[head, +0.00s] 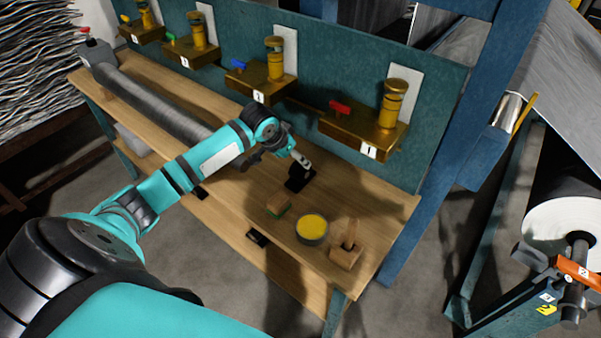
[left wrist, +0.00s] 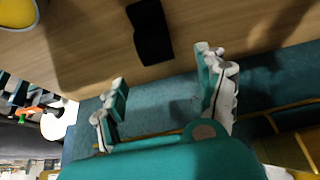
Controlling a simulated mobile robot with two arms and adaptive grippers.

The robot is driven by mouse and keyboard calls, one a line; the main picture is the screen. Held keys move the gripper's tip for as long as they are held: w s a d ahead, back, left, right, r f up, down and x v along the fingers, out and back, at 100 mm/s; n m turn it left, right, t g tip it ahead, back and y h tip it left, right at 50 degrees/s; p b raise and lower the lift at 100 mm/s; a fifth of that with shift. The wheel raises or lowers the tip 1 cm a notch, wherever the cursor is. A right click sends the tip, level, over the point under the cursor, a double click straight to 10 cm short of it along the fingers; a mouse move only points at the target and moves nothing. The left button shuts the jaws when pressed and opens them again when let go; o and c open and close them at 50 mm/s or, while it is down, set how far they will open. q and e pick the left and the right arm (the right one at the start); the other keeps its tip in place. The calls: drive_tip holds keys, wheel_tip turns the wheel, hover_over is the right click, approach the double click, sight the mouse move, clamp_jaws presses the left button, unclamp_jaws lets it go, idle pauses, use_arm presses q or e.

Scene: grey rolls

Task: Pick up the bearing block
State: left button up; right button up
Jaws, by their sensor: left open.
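A small black block (head: 300,180), which I take for the bearing block, lies on the wooden bench (head: 225,205). It also shows in the left wrist view (left wrist: 152,38), at top centre, with two dark faces. My left gripper (head: 300,157) is just behind the block in the head view, above the bench. In the left wrist view my left gripper (left wrist: 165,92) has its fingers wide apart with nothing between them. The block lies beyond the fingertips, apart from both. My right gripper is in neither view.
A yellow-filled tin (head: 312,228), a wooden block with a green base (head: 278,205) and a wooden holder (head: 346,256) stand towards the bench's right end. Several brass units (head: 362,130) line the teal back panel (head: 330,75). A long grey roll (head: 150,98) lies at left.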

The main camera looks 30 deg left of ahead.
sight(300, 165)
use_arm(q)
drive_tip(key=p+x, duration=0.1)
drive_tip(key=x, duration=0.6)
drive_tip(key=shift+s+d+f, duration=0.1)
drive_tip(key=shift+d+f, duration=0.05)
drive_tip(key=shift+f, duration=0.05)
drive_tip(key=shift+s, duration=0.1)
drive_tip(key=shift+c, duration=0.3)
clamp_jaws()
drive_tip(key=shift+r, duration=0.1)
